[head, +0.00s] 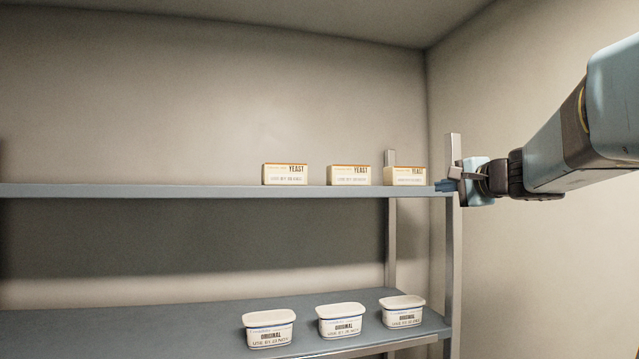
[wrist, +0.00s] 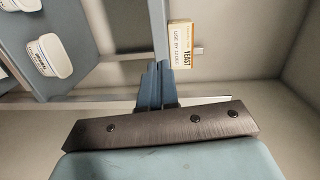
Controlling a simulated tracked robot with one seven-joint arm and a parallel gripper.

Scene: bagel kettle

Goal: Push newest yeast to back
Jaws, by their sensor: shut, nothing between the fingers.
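Three yeast blocks stand in a row on the upper shelf (head: 150,190): a left block (head: 285,174), a middle block (head: 349,175) and a right block (head: 405,176). Each has a "YEAST" label and a use-by line too small to read surely in the head view. My gripper (head: 445,186) is at the shelf's right end, just right of the right block. Its blue fingers are closed together and empty. In the wrist view the fingertips (wrist: 155,82) are beside one yeast block (wrist: 181,46); I cannot tell whether they touch it.
Three white "ORIGINAL" tubs stand on the lower shelf: left (head: 268,329), middle (head: 341,320) and right (head: 402,311). A metal post (head: 453,270) rises at the shelf's right end, close to my gripper. The upper shelf is bare left of the blocks.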

